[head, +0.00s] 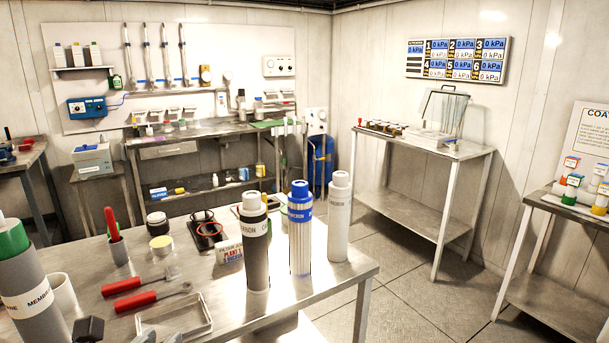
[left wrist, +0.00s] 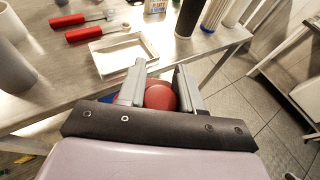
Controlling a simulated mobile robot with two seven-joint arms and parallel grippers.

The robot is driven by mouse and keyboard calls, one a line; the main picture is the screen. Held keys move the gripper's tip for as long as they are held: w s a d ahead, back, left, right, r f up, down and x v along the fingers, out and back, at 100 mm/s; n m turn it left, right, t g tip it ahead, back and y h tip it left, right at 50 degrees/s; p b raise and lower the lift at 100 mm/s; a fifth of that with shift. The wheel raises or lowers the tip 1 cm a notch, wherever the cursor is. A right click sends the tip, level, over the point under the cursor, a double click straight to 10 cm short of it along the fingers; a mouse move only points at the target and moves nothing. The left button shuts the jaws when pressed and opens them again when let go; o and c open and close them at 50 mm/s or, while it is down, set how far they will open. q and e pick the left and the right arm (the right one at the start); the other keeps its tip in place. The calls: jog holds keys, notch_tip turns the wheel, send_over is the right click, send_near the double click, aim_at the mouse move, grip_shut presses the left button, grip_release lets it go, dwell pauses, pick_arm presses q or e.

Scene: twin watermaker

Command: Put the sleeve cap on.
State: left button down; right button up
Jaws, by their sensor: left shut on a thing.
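My left gripper (left wrist: 161,88) is shut on a rounded dark-red cap (left wrist: 160,97), with one grey finger on each side of it. It holds the cap at the front edge of the table, just in front of the shallow tray. I cannot tell from the pictures whether this is the sleeve cap. A large grey cylinder (head: 36,298) with a green upper part and a label reading "MEMBRANE" stands upright at the left in the head view. The cap is apart from it. The grey cylinder also shows in the left wrist view (left wrist: 14,72). My right gripper is not visible.
The metal table (head: 330,270) carries an empty shallow tray (head: 205,327), two red-handled tools (head: 137,301), a white cup (head: 62,290) and a holder with a red-handled tool (head: 118,250). Three tall filter cylinders, one blue-topped (head: 300,230), stand at the right. Floor beyond is clear.

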pick_arm(q)
jog(key=shift+n+y, duration=0.3)
jog(key=shift+y, duration=0.1)
jog(key=s+f, duration=0.2)
jog(key=f, duration=0.1)
jog(key=shift+s+d, duration=0.3)
jog(key=shift+s, duration=0.05)
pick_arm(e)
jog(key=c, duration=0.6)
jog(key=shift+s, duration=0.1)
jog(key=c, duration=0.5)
pick_arm(q)
jog(key=f, duration=0.1)
jog(key=s+f, duration=0.1)
jog(key=f, duration=0.3)
jog(key=shift+s+a, duration=0.2)
jog(key=shift+s, duration=0.05)
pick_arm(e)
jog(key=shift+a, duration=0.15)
